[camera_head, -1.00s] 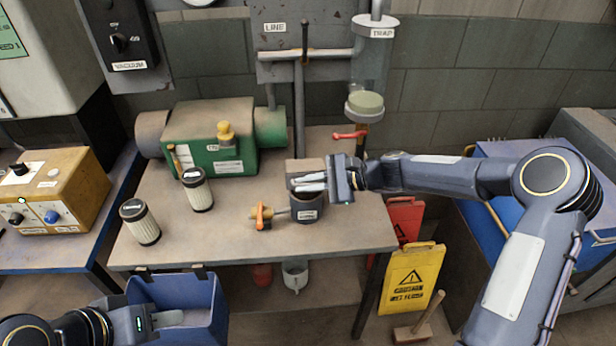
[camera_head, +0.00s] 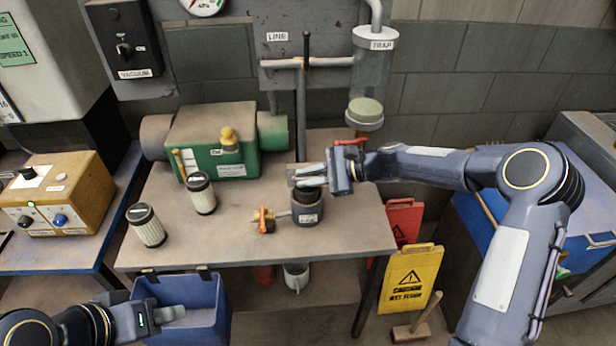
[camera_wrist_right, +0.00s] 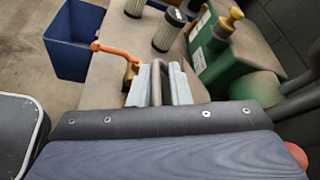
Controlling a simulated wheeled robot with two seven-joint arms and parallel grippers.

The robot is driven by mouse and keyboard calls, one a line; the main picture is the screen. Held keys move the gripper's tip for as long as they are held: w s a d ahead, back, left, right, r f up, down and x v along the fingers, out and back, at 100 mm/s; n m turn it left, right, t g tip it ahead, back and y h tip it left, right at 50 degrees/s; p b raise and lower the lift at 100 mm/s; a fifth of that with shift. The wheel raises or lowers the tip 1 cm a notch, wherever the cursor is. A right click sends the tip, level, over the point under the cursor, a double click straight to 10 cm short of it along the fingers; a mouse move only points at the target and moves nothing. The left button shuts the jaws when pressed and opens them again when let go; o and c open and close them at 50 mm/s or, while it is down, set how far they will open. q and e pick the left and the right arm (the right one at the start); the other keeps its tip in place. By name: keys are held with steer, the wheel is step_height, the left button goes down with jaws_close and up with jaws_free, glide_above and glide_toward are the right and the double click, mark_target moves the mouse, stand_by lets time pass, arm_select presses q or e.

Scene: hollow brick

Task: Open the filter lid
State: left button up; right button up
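The filter housing (camera_head: 307,211) is a dark blue-grey cup with a label, standing at the table's front right. A grey-brown block-like piece, perhaps the lid, shows behind my right fingers, partly hidden by them. An orange-handled valve (camera_head: 265,219) sits on the housing's left side. My right gripper (camera_head: 308,176) is just above the housing, pointing left. In the right wrist view its pale fingers (camera_wrist_right: 159,85) are apart with a dark bar-like piece between them; I cannot tell whether they touch it. My left gripper (camera_head: 172,313) is over the blue bin, its finger gap unclear.
Two pleated filters (camera_head: 147,226) (camera_head: 200,194) stand left on the table (camera_head: 225,250). A green pump (camera_head: 215,140) is behind them. A vertical pipe (camera_head: 299,110) and a clear trap (camera_head: 369,85) rise behind the housing. The blue bin (camera_head: 205,300) is below the table's front edge.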

steer(key=b+v, duration=0.1)
steer(key=v, duration=0.7)
stand_by(0.5)
